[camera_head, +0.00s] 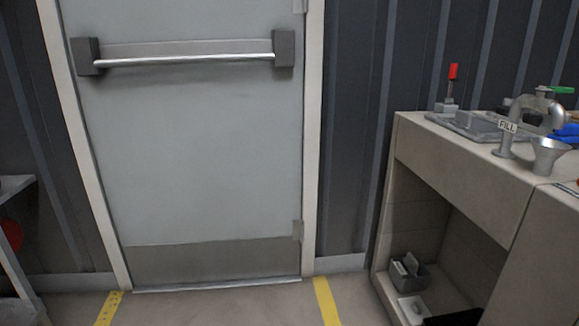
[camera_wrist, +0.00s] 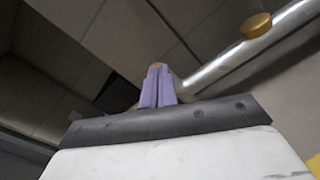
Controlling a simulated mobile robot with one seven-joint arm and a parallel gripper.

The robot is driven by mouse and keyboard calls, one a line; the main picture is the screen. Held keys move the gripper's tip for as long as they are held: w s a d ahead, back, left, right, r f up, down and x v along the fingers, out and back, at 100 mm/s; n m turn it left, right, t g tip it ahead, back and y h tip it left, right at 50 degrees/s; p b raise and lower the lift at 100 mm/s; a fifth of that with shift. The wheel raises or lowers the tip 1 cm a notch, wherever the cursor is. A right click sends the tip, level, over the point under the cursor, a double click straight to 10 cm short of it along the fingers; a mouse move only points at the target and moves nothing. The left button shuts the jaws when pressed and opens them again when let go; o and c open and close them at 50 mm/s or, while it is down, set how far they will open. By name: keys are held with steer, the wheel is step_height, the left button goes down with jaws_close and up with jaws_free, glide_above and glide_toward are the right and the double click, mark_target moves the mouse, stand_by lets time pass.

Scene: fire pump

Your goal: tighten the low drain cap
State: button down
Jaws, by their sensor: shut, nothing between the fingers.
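In the wrist view my gripper (camera_wrist: 158,82) shows as two purple fingers pressed together, with nothing between them. A brass-coloured round cap (camera_wrist: 256,26) sits on a grey metal pipe (camera_wrist: 222,72) that runs up to the right. It may be the drain cap; I cannot be sure. The cap is up and right of my fingers, apart from them. A small tan-brown patch (camera_wrist: 157,65) shows just at the fingertips, partly hidden, and I cannot tell what it is. My gripper is not in the head view, and no drain cap can be made out there.
In the head view a counter (camera_head: 455,160) with an open space below stands at the right. On it are a pipe labelled FILL (camera_head: 507,140), a funnel (camera_head: 549,155) and a red-handled part (camera_head: 452,85). A grey caddy (camera_head: 409,273) sits underneath. A closed door (camera_head: 195,160) stands left.

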steer(key=shift+s+d+f, duration=0.1)
steer(key=shift+s+f, duration=0.15)
steer(key=shift+s, duration=0.25)
steer(key=shift+s+a+r+p, duration=0.15)
steer(key=shift+a+p, duration=0.15)
steer(key=shift+a, duration=1.2)
steer(key=shift+s+a+r+p, duration=0.15)
steer(key=shift+a+p, duration=0.15)
steer(key=shift+a, duration=1.15)
